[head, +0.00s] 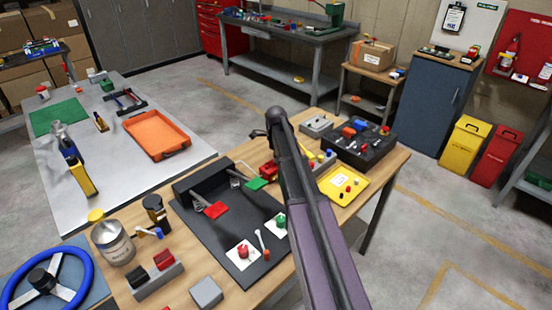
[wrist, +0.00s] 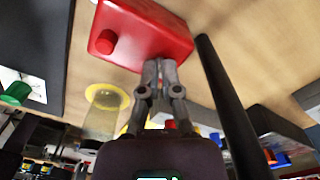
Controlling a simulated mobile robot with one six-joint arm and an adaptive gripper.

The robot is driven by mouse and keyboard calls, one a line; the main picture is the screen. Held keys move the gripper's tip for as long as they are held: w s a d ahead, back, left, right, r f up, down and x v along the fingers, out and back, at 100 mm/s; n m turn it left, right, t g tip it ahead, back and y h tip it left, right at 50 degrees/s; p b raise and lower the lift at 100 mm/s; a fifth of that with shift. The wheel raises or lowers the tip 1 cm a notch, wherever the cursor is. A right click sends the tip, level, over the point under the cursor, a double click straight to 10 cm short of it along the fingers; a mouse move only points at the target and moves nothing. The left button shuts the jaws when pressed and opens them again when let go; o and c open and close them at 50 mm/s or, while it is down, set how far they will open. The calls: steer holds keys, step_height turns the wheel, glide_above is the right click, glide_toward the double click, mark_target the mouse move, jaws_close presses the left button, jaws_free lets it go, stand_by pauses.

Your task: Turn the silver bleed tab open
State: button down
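My gripper (wrist: 160,63) shows in the wrist view with its two grey fingers close together. Their tips are at the lower edge of a red block (wrist: 150,25) with a round red knob (wrist: 105,42). I cannot tell whether the tips touch the block, and I see nothing between them. In the head view the red block (head: 268,171) sits on the wooden table just left of my arm, which hides the gripper there. I cannot make out the silver bleed tab in either view; it may be hidden by the fingers or too small.
A black panel (head: 185,210) with red and green parts lies left of the block. A yellow tray (head: 342,197) and a black case (head: 372,147) are to its right. A jar (head: 113,243) and a blue steering wheel (head: 82,265) stand at the near left.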

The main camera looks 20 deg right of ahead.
steer(key=n, duration=0.4)
steer(key=shift+n, duration=0.3)
steer(key=n, duration=0.3)
steer(key=shift+s+n, duration=0.1)
steer(key=shift+n, duration=0.3)
steer(key=c, duration=0.9)
jaws_free()
steer(key=shift+o, duration=0.2)
steer(key=shift+m, duration=0.4)
